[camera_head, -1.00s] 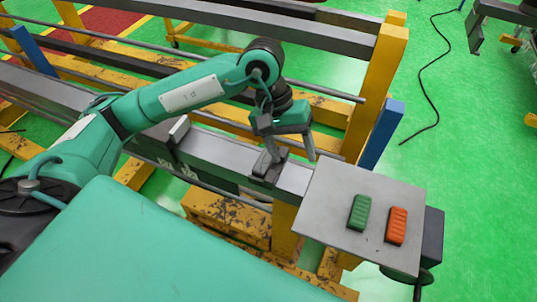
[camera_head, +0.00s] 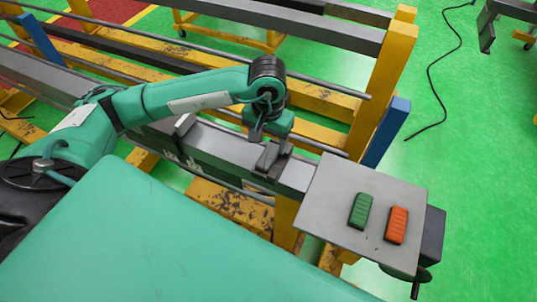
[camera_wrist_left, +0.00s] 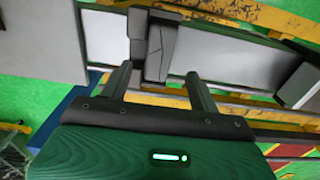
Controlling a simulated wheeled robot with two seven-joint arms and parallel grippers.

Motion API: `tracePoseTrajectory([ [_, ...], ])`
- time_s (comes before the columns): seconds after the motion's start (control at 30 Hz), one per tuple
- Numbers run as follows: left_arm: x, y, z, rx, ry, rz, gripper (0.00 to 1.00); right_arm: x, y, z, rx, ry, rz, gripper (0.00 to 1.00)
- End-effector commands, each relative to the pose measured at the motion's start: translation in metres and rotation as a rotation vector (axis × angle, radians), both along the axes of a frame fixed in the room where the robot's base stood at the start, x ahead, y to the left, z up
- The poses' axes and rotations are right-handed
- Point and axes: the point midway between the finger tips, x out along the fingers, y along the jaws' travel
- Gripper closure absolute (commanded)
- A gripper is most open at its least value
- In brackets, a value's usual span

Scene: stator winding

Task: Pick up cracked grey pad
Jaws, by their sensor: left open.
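The cracked grey pad (camera_head: 268,157) stands on the grey rail, left of the square grey plate. In the left wrist view the pad (camera_wrist_left: 158,52) shows a dark crack line across its face and lies just beyond the fingertips. My left gripper (camera_head: 270,142) is right over the pad, pointing down. Its two fingers (camera_wrist_left: 158,76) are apart with nothing between them, and the pad lies ahead of the gap. I cannot tell whether a finger touches it. My right gripper is not in view.
The square grey plate (camera_head: 330,195) at the rail's right end carries a green pad (camera_head: 361,210) and an orange pad (camera_head: 396,225). A yellow post (camera_head: 385,80) and a blue post (camera_head: 388,130) stand behind it. A small grey block (camera_head: 184,124) sits on the rail to the left.

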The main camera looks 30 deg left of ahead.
Motion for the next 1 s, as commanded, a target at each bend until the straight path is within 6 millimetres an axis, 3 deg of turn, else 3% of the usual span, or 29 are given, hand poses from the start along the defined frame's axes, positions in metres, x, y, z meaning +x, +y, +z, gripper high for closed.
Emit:
tracePoseTrajectory([
  [0.43,0.0,-0.001,-0.046,-0.002,0.004,0.002,0.38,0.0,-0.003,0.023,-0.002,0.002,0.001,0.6],
  [0.73,0.0,-0.001,-0.052,-0.002,0.0,0.001,0.38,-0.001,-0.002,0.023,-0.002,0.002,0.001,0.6],
  [0.77,0.0,-0.001,-0.052,-0.002,0.0,0.001,0.4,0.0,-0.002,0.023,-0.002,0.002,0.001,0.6],
  [1.0,0.0,-0.001,-0.052,-0.002,0.0,0.001,0.87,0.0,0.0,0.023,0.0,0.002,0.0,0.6],
])
